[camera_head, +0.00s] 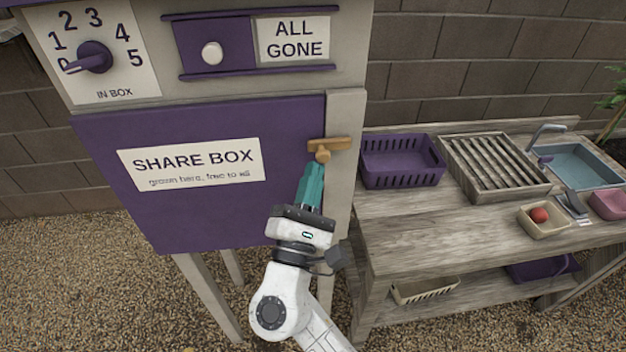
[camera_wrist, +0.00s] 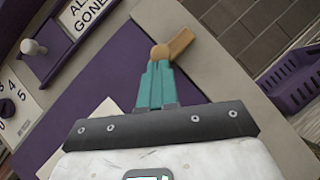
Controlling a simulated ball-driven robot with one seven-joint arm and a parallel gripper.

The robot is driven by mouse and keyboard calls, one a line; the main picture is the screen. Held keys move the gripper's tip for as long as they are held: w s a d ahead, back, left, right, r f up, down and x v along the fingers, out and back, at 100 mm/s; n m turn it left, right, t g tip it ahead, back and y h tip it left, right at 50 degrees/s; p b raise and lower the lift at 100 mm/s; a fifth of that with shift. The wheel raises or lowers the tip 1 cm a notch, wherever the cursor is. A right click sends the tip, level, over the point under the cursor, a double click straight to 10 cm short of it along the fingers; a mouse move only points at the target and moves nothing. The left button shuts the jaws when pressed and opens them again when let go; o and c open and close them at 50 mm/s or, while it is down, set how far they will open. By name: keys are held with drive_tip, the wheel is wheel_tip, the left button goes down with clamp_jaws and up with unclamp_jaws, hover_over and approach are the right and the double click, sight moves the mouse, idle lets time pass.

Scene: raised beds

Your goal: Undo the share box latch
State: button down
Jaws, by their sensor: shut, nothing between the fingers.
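The share box (camera_head: 110,215) has a purple door with a white "SHARE BOX" label. A wooden latch (camera_head: 333,143) with a round knob lies across the door's right edge and the pale post, roughly horizontal. My gripper (camera_head: 315,167), with teal fingers, is shut with its tips at or just below the latch knob. In the wrist view the latch (camera_wrist: 179,45) extends up and right from the knob, just beyond the fingertips of my gripper (camera_wrist: 157,64). I cannot tell whether the tips touch the knob.
A dial (camera_head: 95,57) and an "ALL GONE" slider (camera_head: 213,53) are above the door. A wooden bench (camera_head: 400,235) stands at the right with a purple basket (camera_head: 402,162), slatted rack (camera_head: 494,166), sink (camera_head: 580,165) and small tray (camera_head: 543,222). Gravel lies below.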

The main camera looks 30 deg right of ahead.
sight(325, 140)
drive_tip(key=shift+r+m+g+h, duration=0.15)
drive_tip(key=shift+m+g+h, duration=0.15)
drive_tip(key=shift+m, duration=0.1)
drive_tip(key=r+m+g+y, duration=0.1)
drive_tip(key=r+m+g, duration=0.1)
drive_tip(key=m, duration=0.3)
drive_tip(key=d+r+m+g+y+p, duration=0.1)
drive_tip(key=r+m+g, duration=0.2)
drive_tip(key=m, duration=0.1)
drive_tip(key=d+r+m+g+y+p, duration=0.1)
drive_tip(key=r+m+g, duration=0.1)
drive_tip(key=m, duration=0.3)
drive_tip(key=shift+s+r+m+g, duration=0.25)
drive_tip(key=shift+s+m+g, duration=0.05)
drive_tip(key=shift+g, duration=0.2)
